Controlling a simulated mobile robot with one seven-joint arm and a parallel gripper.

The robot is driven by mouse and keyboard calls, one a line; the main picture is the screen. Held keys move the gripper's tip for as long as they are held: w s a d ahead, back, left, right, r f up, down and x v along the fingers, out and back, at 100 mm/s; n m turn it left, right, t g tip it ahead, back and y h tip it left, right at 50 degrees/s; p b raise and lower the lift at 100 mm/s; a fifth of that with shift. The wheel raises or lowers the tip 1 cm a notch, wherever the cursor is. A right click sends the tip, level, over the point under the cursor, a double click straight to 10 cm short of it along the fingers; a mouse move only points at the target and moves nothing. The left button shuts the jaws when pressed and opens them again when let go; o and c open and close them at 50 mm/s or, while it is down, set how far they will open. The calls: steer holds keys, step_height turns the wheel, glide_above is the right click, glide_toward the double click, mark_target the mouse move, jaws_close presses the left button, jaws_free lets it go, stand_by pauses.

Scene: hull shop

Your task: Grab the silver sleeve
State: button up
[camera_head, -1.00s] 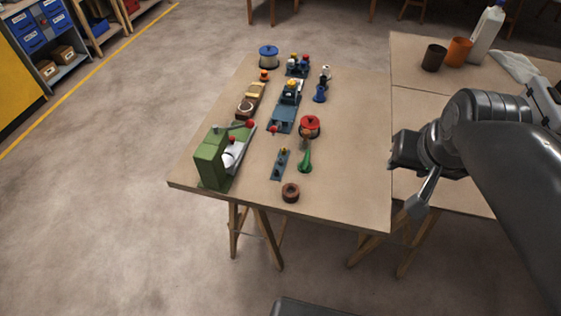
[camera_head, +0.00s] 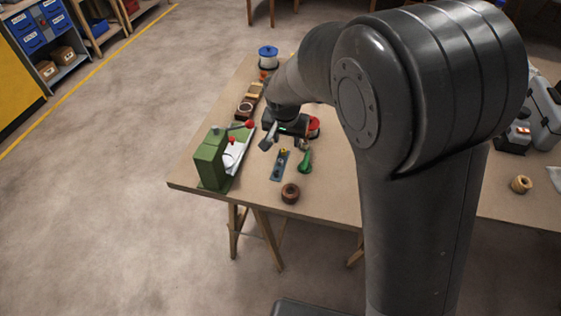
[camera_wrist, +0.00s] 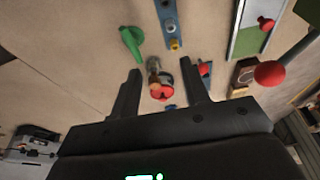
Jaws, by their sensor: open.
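A small metallic cylinder, which looks like the silver sleeve (camera_wrist: 153,66), stands between my fingers' directions in the wrist view, close beside a round red-topped thing (camera_wrist: 162,91). The height between fingertips and sleeve is hard to judge. In the head view my gripper (camera_head: 270,137) hangs over the table's middle, with one finger clearly visible.
A green funnel-like thing (camera_head: 305,161) and a blue-grey plate with pegs (camera_head: 279,166) lie close by. A green machine (camera_head: 210,160) with a red-knobbed lever stands left. A brown ring (camera_head: 290,193) sits near the table's front edge. My arm hides much of the right side.

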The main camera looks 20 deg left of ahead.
steer(key=a+f, duration=0.3)
glide_above(280, 160)
steer(key=s, duration=0.2)
steer(key=f, duration=0.4)
steer(key=shift+a+f, duration=0.25)
steer(key=shift+f, duration=0.1)
steer(key=shift+d+x, duration=0.2)
steer(key=shift+x, duration=1.3)
steer(key=shift+d+x, duration=0.15)
steer(key=shift+x, duration=1.3)
jaws_close()
